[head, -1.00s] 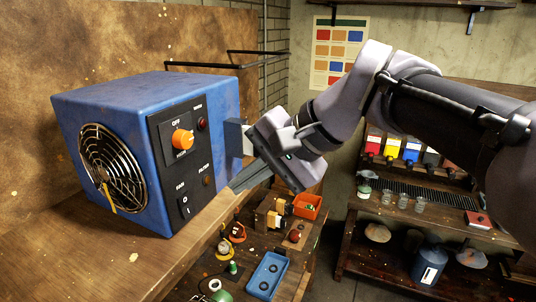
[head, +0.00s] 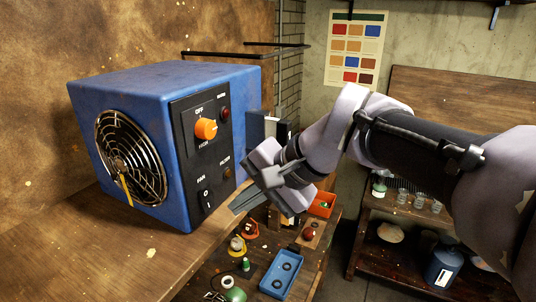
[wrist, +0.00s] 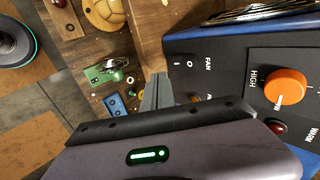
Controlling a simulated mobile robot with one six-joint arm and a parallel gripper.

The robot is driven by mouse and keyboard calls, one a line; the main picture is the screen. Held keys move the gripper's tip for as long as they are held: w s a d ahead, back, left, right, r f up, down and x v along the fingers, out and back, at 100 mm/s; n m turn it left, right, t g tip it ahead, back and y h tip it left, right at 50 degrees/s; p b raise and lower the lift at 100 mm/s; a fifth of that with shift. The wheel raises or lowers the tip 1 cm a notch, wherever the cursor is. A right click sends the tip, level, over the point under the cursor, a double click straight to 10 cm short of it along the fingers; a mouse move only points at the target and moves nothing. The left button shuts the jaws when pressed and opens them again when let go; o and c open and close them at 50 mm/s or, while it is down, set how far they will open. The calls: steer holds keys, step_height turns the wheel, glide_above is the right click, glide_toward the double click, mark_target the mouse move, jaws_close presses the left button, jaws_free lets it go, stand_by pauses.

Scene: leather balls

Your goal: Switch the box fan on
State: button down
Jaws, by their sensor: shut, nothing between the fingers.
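The box fan (head: 150,78) is a blue box on a wooden bench, with a round front grille (head: 130,160) and a black control panel. The panel has an orange knob (head: 206,129) below the word OFF, and a black rocker switch (head: 206,198) marked O and I under the word FAN. Which way the rocker is pressed is too small to tell. A yellow strip (head: 125,188) hangs down at the grille. My gripper (head: 237,208) is shut and empty, just right of the panel's lower part, apart from the rocker. The wrist view shows its fingertips (wrist: 157,80) beside the fan.
A lower table holds a blue tray (head: 282,275), an orange bin (head: 322,204) and several small items. A shelf with jars and a blue container (head: 443,268) stands at the right. A wooden board (head: 40,100) backs the bench. Bench space is clear in front of the fan.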

mark_target(211, 208)
steer(key=a, duration=0.1)
steer(key=w+a+f, duration=0.1)
steer(key=a, duration=0.1)
steer(key=w+a+p, duration=0.1)
steer(key=shift+a+f, duration=0.3)
steer(key=shift+s+d, duration=0.15)
steer(key=shift+s, duration=0.05)
